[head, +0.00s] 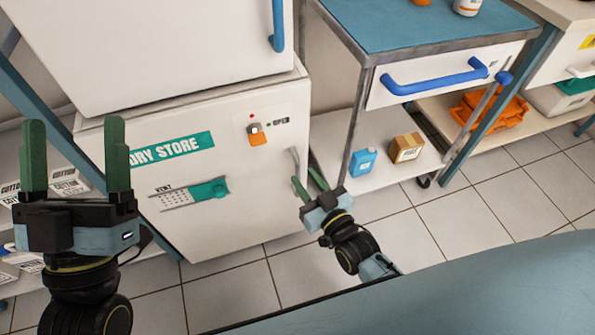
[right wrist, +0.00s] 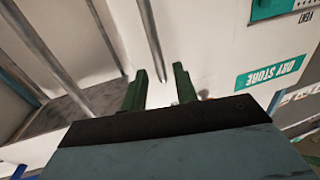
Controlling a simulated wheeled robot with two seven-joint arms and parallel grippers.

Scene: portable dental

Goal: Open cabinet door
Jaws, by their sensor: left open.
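The white cabinet labelled DRY STORE (head: 230,205) stands at left centre in the head view, its door shut. A slim grey upright handle (head: 295,161) is near the door's right edge. An orange latch (head: 257,138) sits on the upper front. My right gripper (head: 309,181) is open just below and right of the handle. In the right wrist view, a grey bar, likely the handle (right wrist: 152,40), ends near the space between my open fingers (right wrist: 160,88); contact cannot be told. My left gripper (head: 77,155) is open and empty, raised at the left.
A cart (head: 365,50) with a blue-handled drawer (head: 440,75) stands close to the cabinet's right. A blue container (head: 363,162) and a brown box (head: 406,148) sit on its lower shelf. A white upper unit (head: 150,50) rests above the cabinet. Tiled floor (head: 425,225) is clear at the front right.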

